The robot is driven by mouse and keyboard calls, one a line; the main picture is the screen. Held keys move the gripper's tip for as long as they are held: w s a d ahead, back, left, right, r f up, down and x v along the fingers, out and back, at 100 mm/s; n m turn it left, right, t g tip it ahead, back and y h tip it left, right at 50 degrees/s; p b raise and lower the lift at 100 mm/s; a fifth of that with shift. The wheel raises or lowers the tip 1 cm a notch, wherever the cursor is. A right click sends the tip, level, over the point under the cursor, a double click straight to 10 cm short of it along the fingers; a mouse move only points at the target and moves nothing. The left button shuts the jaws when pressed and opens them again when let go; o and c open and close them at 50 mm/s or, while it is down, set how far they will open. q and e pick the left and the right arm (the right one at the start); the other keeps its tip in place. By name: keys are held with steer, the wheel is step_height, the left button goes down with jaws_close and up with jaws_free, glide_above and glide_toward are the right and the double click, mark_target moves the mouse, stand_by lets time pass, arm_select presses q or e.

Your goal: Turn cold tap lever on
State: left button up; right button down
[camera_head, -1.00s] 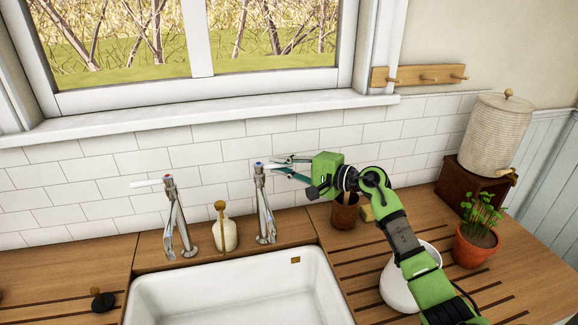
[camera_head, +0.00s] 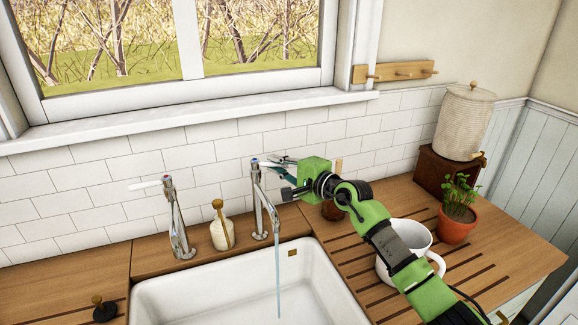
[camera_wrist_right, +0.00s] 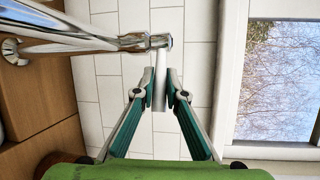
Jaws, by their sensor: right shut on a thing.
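The cold tap (camera_head: 260,203) is the chrome tap with a blue mark on top, behind the sink at its right. Its pale lever (camera_wrist_right: 160,120) shows between my fingers in the right wrist view. My right gripper (camera_head: 275,166) is at this lever, coming from the right. In the wrist view the right gripper (camera_wrist_right: 160,88) is shut on the lever, one finger on each side. A thin stream of water (camera_head: 278,275) falls from the cold tap's spout into the white sink (camera_head: 200,296). In the head view the fingers partly hide the lever. My left gripper is out of view.
A second tap (camera_head: 177,222) with a pale lever stands at the left, with a soap bottle (camera_head: 221,233) between the taps. A white mug (camera_head: 412,236), a potted plant (camera_head: 457,222) and a brown cup (camera_head: 332,210) stand on the right drainboard. The tiled wall is close behind.

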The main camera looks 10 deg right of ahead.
steer(key=shift+f, duration=0.1)
steer(key=c, duration=2)
jaws_free()
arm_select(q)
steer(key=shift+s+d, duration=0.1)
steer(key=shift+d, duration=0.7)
arm_select(e)
steer(key=v, duration=1.2)
